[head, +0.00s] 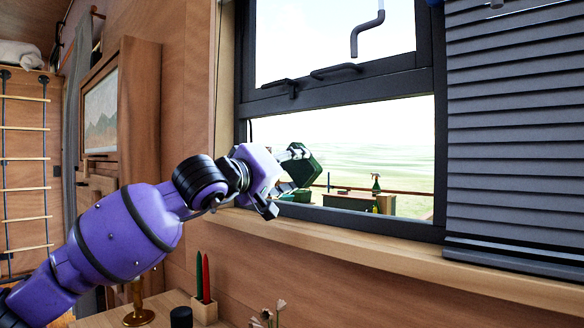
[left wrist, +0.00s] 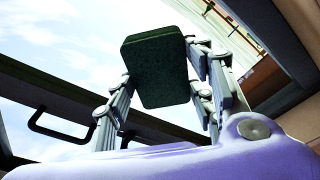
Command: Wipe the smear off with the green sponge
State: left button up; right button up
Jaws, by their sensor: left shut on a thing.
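The green sponge (head: 303,166) is dark green and block-shaped. My left gripper (head: 292,160) is shut on it and holds it up in front of the lower window pane (head: 350,150). In the left wrist view the sponge (left wrist: 160,68) sits between the two fingers of my left gripper (left wrist: 163,90). I cannot tell whether the sponge touches the glass. I cannot make out a smear on the pane in either view. My right gripper is not in view.
A dark window frame (head: 340,94) with a handle and a wooden sill (head: 370,255) surround the pane. Grey blinds (head: 515,140) hang at the right. Below left, a desk (head: 170,300) holds candles and a brass stand. A spray bottle (head: 376,186) shows beyond the glass.

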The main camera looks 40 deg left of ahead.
pick_arm(q)
jog(key=shift+w, duration=0.35)
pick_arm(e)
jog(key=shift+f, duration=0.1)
pick_arm(q)
jog(key=shift+w, duration=0.1)
jog(key=shift+w, duration=0.4)
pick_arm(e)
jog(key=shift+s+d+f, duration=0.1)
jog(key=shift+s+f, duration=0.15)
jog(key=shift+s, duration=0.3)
pick_arm(q)
jog(key=shift+w+d+b, duration=0.1)
jog(key=shift+b, duration=0.2)
jog(key=shift+d, duration=0.1)
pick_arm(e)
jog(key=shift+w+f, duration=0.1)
